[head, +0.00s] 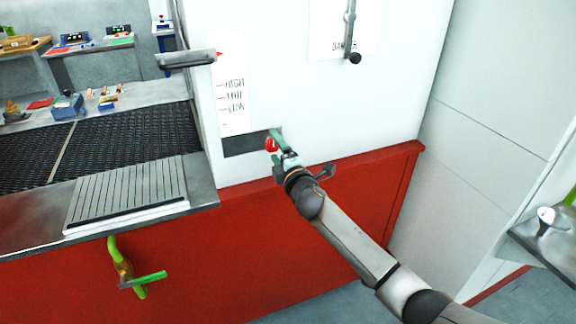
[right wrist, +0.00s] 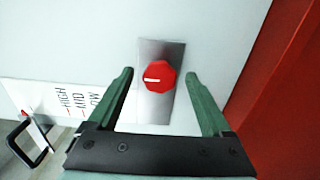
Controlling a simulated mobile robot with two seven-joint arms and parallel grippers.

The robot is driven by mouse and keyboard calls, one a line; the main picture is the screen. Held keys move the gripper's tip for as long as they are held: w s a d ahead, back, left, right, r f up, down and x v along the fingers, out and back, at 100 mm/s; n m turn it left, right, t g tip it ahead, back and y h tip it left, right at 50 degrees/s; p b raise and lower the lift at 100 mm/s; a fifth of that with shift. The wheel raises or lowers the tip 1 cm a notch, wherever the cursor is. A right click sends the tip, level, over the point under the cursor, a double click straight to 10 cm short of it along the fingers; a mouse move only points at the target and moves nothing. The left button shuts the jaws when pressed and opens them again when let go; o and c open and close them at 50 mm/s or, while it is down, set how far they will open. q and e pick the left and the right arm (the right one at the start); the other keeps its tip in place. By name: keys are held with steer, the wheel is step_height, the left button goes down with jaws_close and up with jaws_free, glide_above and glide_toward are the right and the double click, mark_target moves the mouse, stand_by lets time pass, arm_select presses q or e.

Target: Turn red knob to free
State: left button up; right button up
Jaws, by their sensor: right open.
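The red knob (right wrist: 160,77) sits on a grey metal plate (right wrist: 155,108) on the white panel. Its white mark lies nearly level in the right wrist view. In the head view the knob (head: 271,145) shows just left of my right gripper (head: 280,142). My right gripper (right wrist: 160,80) is open, with one green finger on each side of the knob in the right wrist view. Gaps show between the fingers and the knob in that view. I cannot tell how deep the fingers reach. No "free" label is readable. My left gripper is not in view.
A HIGH/MID/LOW scale (head: 234,95) and a metal lever (head: 187,60) are above the knob. A hanging lever (head: 350,35) is by the DANGER label. The mesh belt (head: 120,140) lies left. A green-handled valve (head: 123,272) juts from the red base.

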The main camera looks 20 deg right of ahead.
steer(key=s, duration=1)
steer(key=shift+d, duration=0.2)
steer(key=shift+s, duration=0.1)
steer(key=s+a+f+m+g+y, duration=0.1)
steer(key=s+a+f+m+g, duration=0.2)
steer(key=s+f, duration=0.55)
steer(key=s+f+m+g, duration=0.2)
steer(key=s+f+m, duration=0.35)
steer(key=f, duration=0.65)
steer(key=s+f+m+g, duration=0.2)
steer(key=s+f+m, duration=0.2)
steer(key=s, duration=0.4)
steer(key=s+a+f+m+g, duration=0.1)
steer(key=s+f+m, duration=0.3)
steer(key=s, duration=0.5)
steer(key=shift+a+f+g+y, duration=0.25)
steer(key=shift+f+g+y, duration=0.15)
steer(key=shift+f, duration=0.45)
